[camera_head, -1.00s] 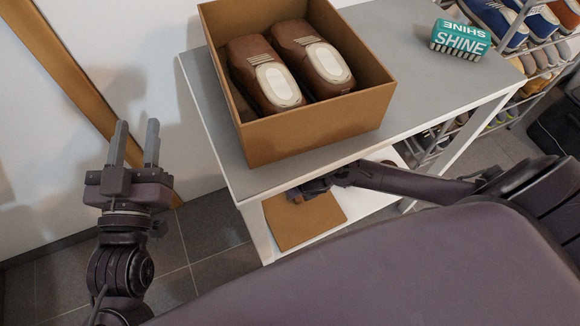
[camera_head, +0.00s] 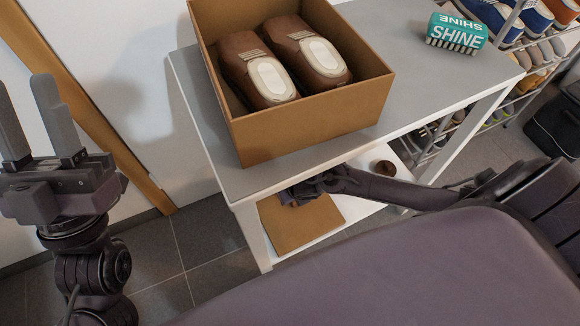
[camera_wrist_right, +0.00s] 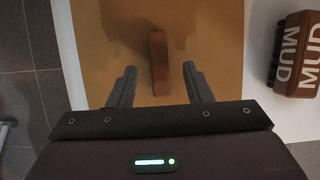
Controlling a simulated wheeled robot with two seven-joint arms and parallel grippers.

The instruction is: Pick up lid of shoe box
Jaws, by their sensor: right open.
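The shoe box lid (camera_head: 308,225) is a flat brown panel on the white lower shelf, partly hidden by my right arm. In the right wrist view, the lid (camera_wrist_right: 105,45) has a raised brown handle bar (camera_wrist_right: 158,62) in its middle. My right gripper (camera_wrist_right: 160,72) is open above the lid, its fingers on either side of the bar's near end, with gaps on both sides. The open shoe box (camera_head: 310,125) stands on the table top with two brown shoes (camera_head: 270,75) inside. My left gripper (camera_head: 28,95) is open and empty, left of the table.
The grey table top (camera_head: 215,165) has free room right of the box. A shoe rack (camera_head: 520,75) stands at the right.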

